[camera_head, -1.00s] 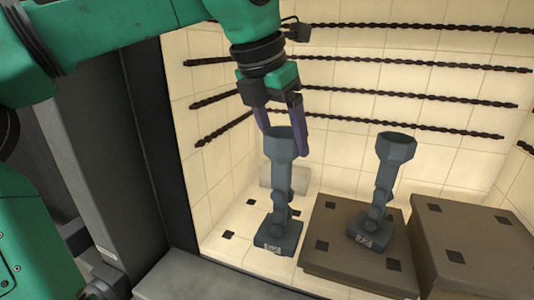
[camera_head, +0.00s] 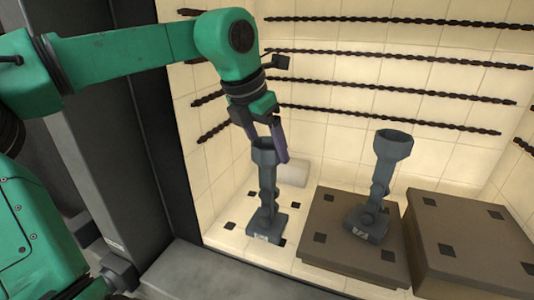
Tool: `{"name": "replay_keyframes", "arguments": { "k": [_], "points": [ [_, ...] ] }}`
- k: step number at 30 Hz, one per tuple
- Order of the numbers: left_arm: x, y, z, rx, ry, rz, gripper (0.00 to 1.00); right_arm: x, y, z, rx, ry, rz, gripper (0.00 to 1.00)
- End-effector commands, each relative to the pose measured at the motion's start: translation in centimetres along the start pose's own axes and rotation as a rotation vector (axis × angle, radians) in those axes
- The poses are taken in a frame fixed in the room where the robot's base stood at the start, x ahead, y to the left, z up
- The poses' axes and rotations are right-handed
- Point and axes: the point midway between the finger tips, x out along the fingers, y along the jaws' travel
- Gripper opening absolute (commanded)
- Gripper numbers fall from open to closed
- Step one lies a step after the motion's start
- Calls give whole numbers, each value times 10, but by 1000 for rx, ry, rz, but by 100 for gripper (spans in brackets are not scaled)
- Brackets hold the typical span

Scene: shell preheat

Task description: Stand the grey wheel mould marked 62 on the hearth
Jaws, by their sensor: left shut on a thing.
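A grey wheel mould (camera_head: 267,189) with a cup-shaped top and square foot is upright at the left, over the pale tiled floor. The mark on its foot is too small to read surely. My left gripper (camera_head: 264,141) is shut on its cup from above, one purple finger at each side. I cannot tell whether the foot touches the floor. A similar grey mould (camera_head: 381,184) stands on the brown slab (camera_head: 323,208) to the right; its mark is also unclear. The hearth is not surely told apart. My right gripper is not in view.
A higher brown block (camera_head: 470,221) stands at the right. Dark twisted heating bars (camera_head: 400,94) run along the pale tiled walls. A dark post (camera_head: 160,150) bounds the opening at left.

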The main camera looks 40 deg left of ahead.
Motion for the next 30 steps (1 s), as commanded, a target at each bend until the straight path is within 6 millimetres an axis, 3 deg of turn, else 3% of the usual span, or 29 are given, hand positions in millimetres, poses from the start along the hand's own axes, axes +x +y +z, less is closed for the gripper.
{"name": "replay_keyframes", "arguments": {
  "k": [5, 14, 15, 17, 26, 30],
  "points": [
    [18, 3, -6, -2, -1, -1, 0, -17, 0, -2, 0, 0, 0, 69],
    [26, 4, -9, -1, -2, 0, 0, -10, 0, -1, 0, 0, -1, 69],
    [27, 4, -10, -1, 0, 1, 81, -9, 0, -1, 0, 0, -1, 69],
    [26, 4, -10, -1, 0, 1, 100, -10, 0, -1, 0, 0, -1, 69],
    [21, 4, -8, -2, -2, 2, 100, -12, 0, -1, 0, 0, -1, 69],
    [-3, 4, -9, -1, -6, 2, 100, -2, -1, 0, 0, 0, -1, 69]
  ]
}}
